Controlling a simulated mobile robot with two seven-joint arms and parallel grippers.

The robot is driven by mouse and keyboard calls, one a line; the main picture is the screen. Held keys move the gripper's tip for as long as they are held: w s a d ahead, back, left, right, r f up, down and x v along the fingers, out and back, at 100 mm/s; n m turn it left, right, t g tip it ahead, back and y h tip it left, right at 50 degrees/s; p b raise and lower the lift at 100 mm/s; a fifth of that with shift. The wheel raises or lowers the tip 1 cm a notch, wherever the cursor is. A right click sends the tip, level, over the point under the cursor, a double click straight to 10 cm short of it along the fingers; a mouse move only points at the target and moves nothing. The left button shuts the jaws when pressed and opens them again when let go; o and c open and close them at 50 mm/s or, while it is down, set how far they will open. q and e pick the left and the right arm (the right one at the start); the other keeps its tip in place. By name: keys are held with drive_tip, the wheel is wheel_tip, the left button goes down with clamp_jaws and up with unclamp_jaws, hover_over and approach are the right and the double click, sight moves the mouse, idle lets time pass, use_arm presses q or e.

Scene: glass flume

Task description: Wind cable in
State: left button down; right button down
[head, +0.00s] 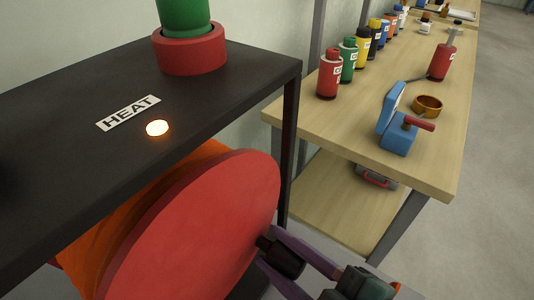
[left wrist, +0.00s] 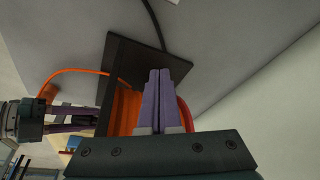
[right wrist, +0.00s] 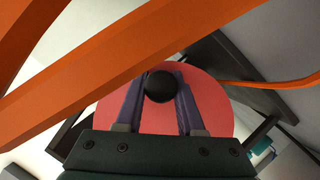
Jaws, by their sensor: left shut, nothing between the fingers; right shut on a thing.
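The cable reel shows in the head view as a big red disc (head: 200,230) with orange cable (head: 95,235) wound behind it, under a black frame. My right gripper (head: 268,247) is shut on the reel's black crank handle (head: 284,261); the round end of the handle also shows between its fingers in the right wrist view (right wrist: 159,86). Orange cable (right wrist: 120,60) crosses close to the right wrist camera. My left gripper (left wrist: 158,74) is shut and empty, in front of the reel's orange cable (left wrist: 124,108) in the left wrist view. It is outside the head view.
The black frame top (head: 70,90) carries a HEAT label (head: 128,113), a glowing round lamp (head: 157,128) and a red collar (head: 190,50) with a green column. A wooden bench (head: 340,130) to the right holds several bottles, a blue clamp-like device (head: 398,135) and a brass bowl (head: 427,106).

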drive_tip(key=shift+w+r, duration=0.15)
drive_tip(key=shift+r, duration=0.1)
idle(0.3)
drive_tip(key=c, duration=0.5)
unclamp_jaws()
drive_tip(key=shift+d+f, duration=0.1)
drive_tip(key=v, duration=1)
drive_tip(key=shift+f+p, duration=0.1)
drive_tip(key=shift+p, duration=0.3)
